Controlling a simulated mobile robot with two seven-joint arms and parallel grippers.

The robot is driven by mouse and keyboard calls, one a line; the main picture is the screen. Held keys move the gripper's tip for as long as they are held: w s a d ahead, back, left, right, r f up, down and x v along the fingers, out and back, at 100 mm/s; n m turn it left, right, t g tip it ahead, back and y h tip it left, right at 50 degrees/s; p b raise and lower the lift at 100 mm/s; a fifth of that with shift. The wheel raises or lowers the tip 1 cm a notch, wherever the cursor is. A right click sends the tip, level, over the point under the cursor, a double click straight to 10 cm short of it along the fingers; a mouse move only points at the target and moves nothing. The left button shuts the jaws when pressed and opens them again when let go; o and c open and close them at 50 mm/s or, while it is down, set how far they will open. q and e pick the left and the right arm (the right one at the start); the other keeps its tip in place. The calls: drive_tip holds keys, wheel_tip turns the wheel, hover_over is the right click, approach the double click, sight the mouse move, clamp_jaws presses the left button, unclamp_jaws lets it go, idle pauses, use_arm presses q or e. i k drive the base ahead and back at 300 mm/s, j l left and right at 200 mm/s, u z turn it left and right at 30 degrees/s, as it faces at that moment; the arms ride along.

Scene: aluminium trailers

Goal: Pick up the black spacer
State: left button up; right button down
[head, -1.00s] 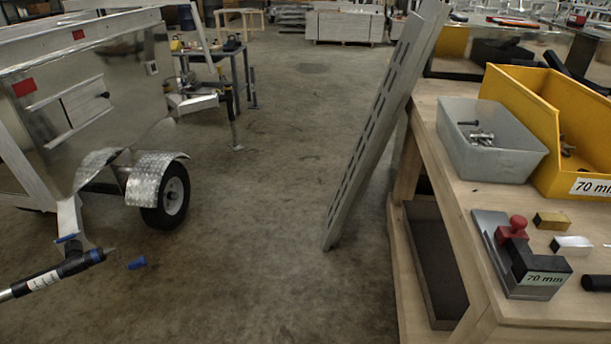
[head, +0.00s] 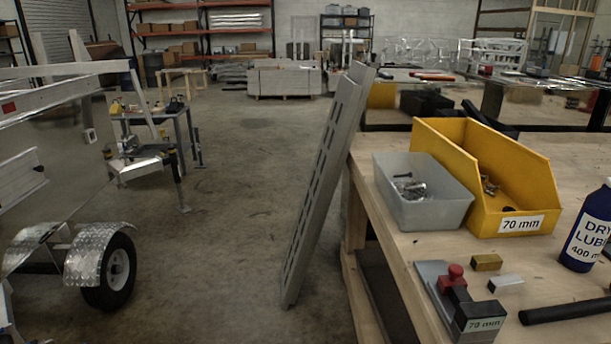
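A long black cylindrical piece (head: 565,312) lies on the wooden bench at the lower right, cut off by the picture's right edge. A black block labelled "70 mm" (head: 474,325) sits on a grey metal plate (head: 434,272) with a red knob (head: 455,275), near the bench's front left corner. I cannot tell for sure which black piece is the spacer. A small brass block (head: 486,262) and a small silver block (head: 505,283) lie between them. Neither of my grippers is in view.
A grey bin (head: 425,207) of bolts and a yellow bin (head: 495,220) labelled "70 mm" stand on the wooden bench (head: 400,246). A dry-lube bottle (head: 588,232) stands at right. A slotted metal panel (head: 320,180) leans by the bench.

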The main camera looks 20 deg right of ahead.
sight(457, 294)
drive_tip(key=z, duration=1.65)
